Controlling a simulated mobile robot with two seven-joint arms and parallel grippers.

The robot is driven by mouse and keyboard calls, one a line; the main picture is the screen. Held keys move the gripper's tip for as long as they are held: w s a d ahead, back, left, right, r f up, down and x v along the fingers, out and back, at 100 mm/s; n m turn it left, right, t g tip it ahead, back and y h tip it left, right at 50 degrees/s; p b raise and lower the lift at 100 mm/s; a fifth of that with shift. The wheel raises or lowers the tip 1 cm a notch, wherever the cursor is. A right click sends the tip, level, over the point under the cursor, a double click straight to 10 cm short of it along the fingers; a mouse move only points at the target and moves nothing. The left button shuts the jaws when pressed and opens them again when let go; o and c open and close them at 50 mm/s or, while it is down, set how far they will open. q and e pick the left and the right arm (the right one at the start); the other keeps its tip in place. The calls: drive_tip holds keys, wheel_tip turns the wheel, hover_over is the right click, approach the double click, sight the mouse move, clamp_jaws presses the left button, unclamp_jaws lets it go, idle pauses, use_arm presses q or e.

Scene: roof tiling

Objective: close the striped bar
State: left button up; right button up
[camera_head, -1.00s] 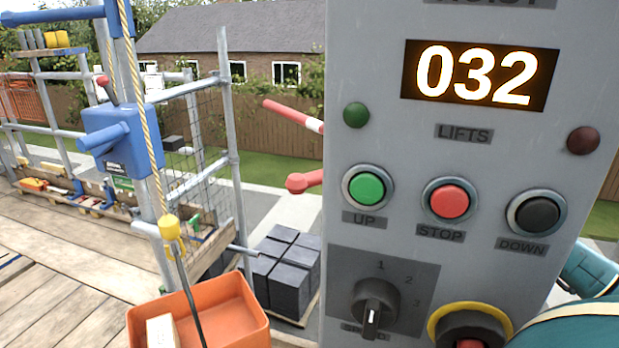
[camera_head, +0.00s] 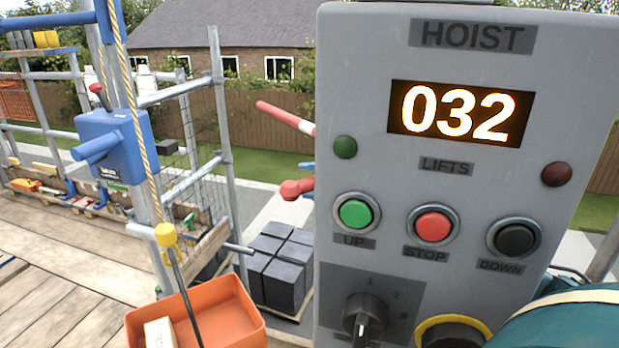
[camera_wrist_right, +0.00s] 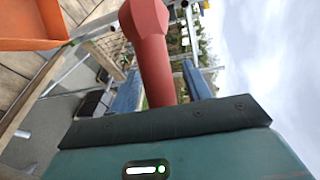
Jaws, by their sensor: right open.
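The striped bar (camera_head: 286,117), red with a white band, shows left of the hoist panel in the head view. It slopes down to the right, and the panel hides the rest. Below it a red knobbed end (camera_head: 297,188) sticks out from behind the panel. In the right wrist view a thick red knobbed piece (camera_wrist_right: 150,45) stands between the two blue fingers of my right gripper (camera_wrist_right: 160,70). The gripper is open; I cannot tell whether it touches the red piece. In the head view only a blue fingertip shows beside the panel. My left gripper is not in view.
The grey hoist panel (camera_head: 460,185), reading 032, fills the right side. An orange tub (camera_head: 215,315) stands at the bottom. Dark stacked blocks (camera_head: 277,268) lie behind it. A blue winch (camera_head: 118,145) with a rope is on the left, above wooden decking (camera_head: 70,265).

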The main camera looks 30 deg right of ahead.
drive_tip(key=shift+w+a+f, duration=0.1)
drive_tip(key=shift+w+a, duration=0.1)
drive_tip(key=shift+w, duration=0.15)
clamp_jaws()
idle(0.4)
